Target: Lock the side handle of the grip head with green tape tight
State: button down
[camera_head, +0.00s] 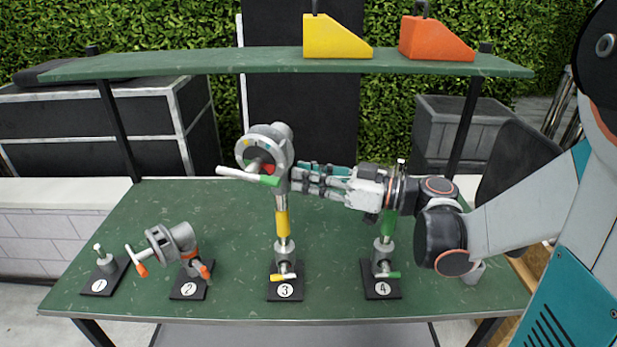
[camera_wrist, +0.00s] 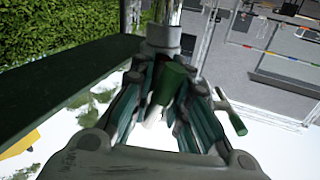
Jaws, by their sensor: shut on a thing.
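The grip head with green tape (camera_head: 262,147) is a round grey head on top of the yellow-taped post (camera_head: 283,220) of stand 3. Its front T-handle (camera_head: 250,176) is pale with a green end. My gripper (camera_head: 302,180) reaches in from the right, close to the head's right side. In the wrist view, my gripper (camera_wrist: 165,115) has its fingers closed in around a green-taped handle (camera_wrist: 170,82), which appears as the side handle. A second handle with a green end (camera_wrist: 230,112) shows just right of the fingers. The fingers partly hide the contact.
Stand 4 (camera_head: 382,291) has a green-taped post under my wrist. A green shelf (camera_head: 220,62) with yellow (camera_head: 332,40) and orange (camera_head: 432,42) wedges spans above.

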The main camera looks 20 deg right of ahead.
jog(key=shift+m, duration=0.6)
jog(key=m, duration=1.1)
jog(key=shift+f+m+b, duration=0.1)
jog(key=shift+m+b, duration=0.25)
jog(key=shift+m, duration=0.05)
jog(key=m, duration=0.3)
jog(key=shift+m, duration=0.3)
jog(key=m, duration=0.3)
jog(key=shift+m, duration=0.3)
jog(key=m, duration=0.4)
jog(key=shift+f, duration=0.1)
jog(key=shift+s+f+m+b, duration=0.1)
jog(key=shift+m+b, duration=0.2)
jog(key=shift+m, duration=0.9)
dwell(0.6)
jog(key=c, duration=1.6)
grip_release()
jog(key=shift+o, duration=0.2)
